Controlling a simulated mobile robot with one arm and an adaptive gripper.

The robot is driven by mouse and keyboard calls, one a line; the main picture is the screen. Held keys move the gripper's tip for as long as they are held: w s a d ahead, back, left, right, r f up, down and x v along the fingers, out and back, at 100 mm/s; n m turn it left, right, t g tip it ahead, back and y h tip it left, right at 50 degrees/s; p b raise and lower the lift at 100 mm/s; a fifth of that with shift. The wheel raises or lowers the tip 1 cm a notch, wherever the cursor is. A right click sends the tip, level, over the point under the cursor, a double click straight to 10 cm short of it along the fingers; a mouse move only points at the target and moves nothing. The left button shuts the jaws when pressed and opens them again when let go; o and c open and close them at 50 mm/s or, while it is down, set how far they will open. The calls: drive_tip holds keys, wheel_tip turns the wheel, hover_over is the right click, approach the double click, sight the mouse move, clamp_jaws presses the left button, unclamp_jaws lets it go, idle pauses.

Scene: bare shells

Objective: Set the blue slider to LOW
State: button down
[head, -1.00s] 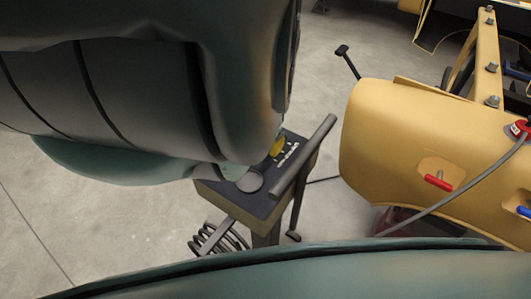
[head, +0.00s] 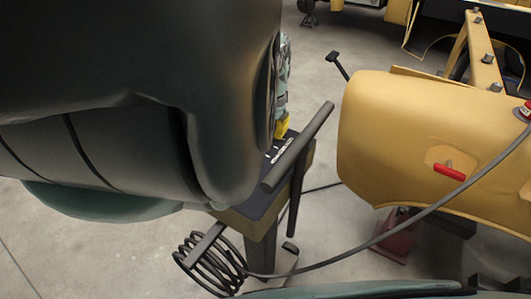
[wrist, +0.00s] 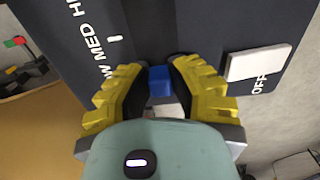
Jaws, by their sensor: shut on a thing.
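The blue slider knob (wrist: 160,82) sits between the yellow fingertips of my gripper (wrist: 158,86) in the wrist view, and the gripper is shut on it. Printing on the dark panel (wrist: 145,22) to the left reads "W MED H", with the rest cut off or covered by the left finger. A white tick (wrist: 113,38) shows beside MED. The knob lies toward the LOW end from that tick, but the LOW tick is hidden. In the head view a yellow finger (head: 282,127) shows at the panel (head: 262,203), and my arm hides the knob.
A white rocker switch (wrist: 258,62) marked OFF lies right of my gripper. A dark handle bar (head: 300,146) runs along the panel's right side. A coiled cable (head: 210,264) hangs below. A yellow body shell (head: 400,135) stands close on the right.

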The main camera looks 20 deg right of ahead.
sight(272, 127)
drive_tip(key=c, duration=0.9)
unclamp_jaws()
drive_tip(key=shift+w+d+r, duration=0.1)
drive_tip(key=shift+w, duration=0.05)
drive_tip(key=shift+o, duration=0.2)
drive_tip(key=shift+r, duration=1.6)
wheel_tip(272, 127, up, 9)
drive_tip(key=shift+f, duration=0.1)
